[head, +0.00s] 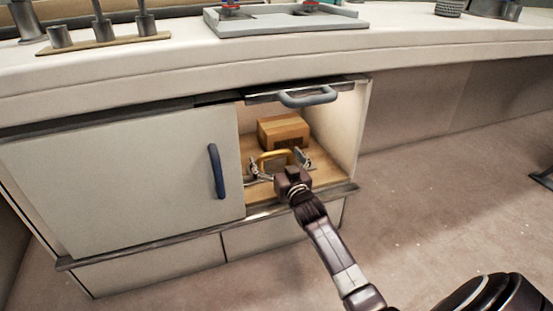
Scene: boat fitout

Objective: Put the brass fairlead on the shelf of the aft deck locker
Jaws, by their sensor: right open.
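The brass fairlead (274,155), a golden curved piece, is inside the open compartment of the locker, between the fingers of my right gripper (281,166). The gripper is open, with one finger on each side of the fairlead. It reaches in low over the wooden shelf floor (265,191). I cannot tell whether the fairlead rests fully on the shelf, as the gripper hides its lower part. The locker (120,185) has a white door with a blue handle (216,171) covering its left part. My left gripper is out of view.
A brown cardboard box (283,131) stands behind the fairlead in the compartment. A grey handle (307,97) juts out at the compartment's top edge. The white counter (150,65) overhangs above, with a grey tray (285,22) and metal posts on it.

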